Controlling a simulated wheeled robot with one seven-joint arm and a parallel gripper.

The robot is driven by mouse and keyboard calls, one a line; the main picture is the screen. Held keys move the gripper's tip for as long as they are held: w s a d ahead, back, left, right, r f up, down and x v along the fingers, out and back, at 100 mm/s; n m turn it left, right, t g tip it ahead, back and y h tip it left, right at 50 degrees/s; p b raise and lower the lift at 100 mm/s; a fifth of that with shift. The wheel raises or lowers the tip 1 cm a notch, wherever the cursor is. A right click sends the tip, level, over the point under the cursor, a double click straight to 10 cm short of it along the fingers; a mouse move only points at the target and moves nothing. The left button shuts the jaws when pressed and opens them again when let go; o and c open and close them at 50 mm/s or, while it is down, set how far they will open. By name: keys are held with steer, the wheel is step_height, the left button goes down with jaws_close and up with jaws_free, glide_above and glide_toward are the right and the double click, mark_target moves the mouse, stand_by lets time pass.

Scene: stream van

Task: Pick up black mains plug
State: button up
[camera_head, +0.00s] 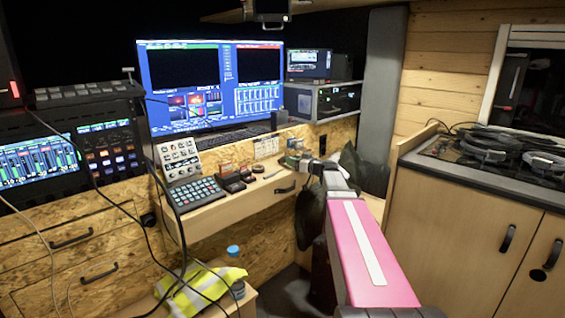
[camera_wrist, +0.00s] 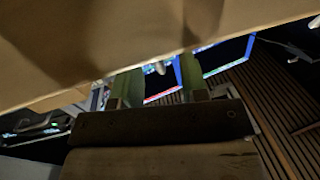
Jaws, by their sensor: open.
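My gripper (camera_head: 291,159) is over the right part of the wooden desk (camera_head: 240,208) in the head view, its fingers pointing left. In the wrist view the two green fingers of my gripper (camera_wrist: 160,78) stand apart, with a gap between them. A small pale thing, too unclear to name, shows in that gap near the edge of a broad brown surface. I cannot pick out the black mains plug for certain in either view. Small dark items lie on the desk left of my gripper, too small to identify. My gripper and arm hide part of the desk's right end.
A large monitor (camera_head: 180,105), a rack unit (camera_head: 322,100), a grey keypad (camera_head: 195,193) and a button panel (camera_head: 178,158) crowd the desk. Cables hang at left. A hi-vis vest (camera_head: 200,292) lies below.

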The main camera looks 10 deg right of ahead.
steer(key=shift+w+a, duration=0.15)
steer(key=shift+w, duration=0.05)
jaws_close()
steer(key=shift+r, duration=0.1)
steer(key=shift+r, duration=0.55)
steer(key=r, duration=0.2)
steer(key=a+r, duration=0.1)
steer(key=shift+s+r, duration=0.25)
steer(key=shift+s, duration=0.15)
steer(key=s+a+r, duration=0.5)
steer(key=a+r, duration=0.1)
steer(key=a, duration=0.3)
steer(key=w+d+f+m+t+h, duration=0.1)
steer(key=w+d+h, duration=0.1)
steer(key=w+d, duration=0.8)
steer(key=shift+d+f, duration=0.15)
steer(key=shift+f, duration=2.25)
steer(key=shift+d+f, duration=0.1)
steer(key=shift+f, duration=2.25)
